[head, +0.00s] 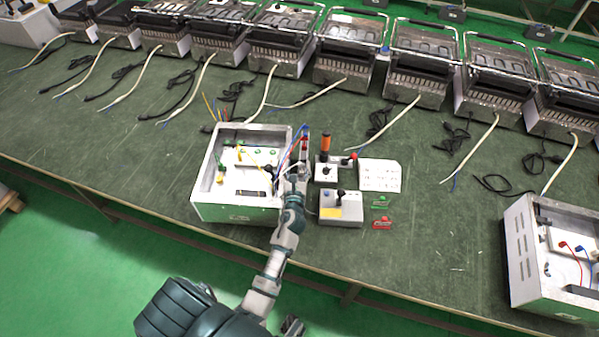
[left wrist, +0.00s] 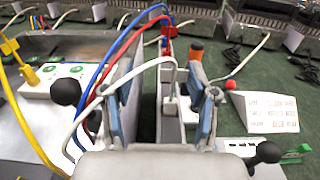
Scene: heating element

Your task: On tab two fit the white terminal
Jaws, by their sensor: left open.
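My left gripper (head: 299,166) is open at the right wall of an open white metal box (head: 206,200). In the left wrist view its two fingers stand apart (left wrist: 160,80). A white wire loops into the gap between them and ends in a pale terminal (left wrist: 168,74), which the fingers do not visibly grip. Blue (left wrist: 103,72) and red (left wrist: 96,118) wires run beside the left finger. Inside the box is a white panel with green round parts (left wrist: 72,70) and yellow leads. I cannot make out which part is tab two. My right gripper is not in view.
Right of the gripper stand a grey control box (head: 340,210), an orange-topped post (head: 325,143), a white labelled block (head: 380,175), and green and red pieces (head: 382,223). Metal grill units (head: 282,60) with loose cables line the back. Another open box (head: 522,255) stands at right.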

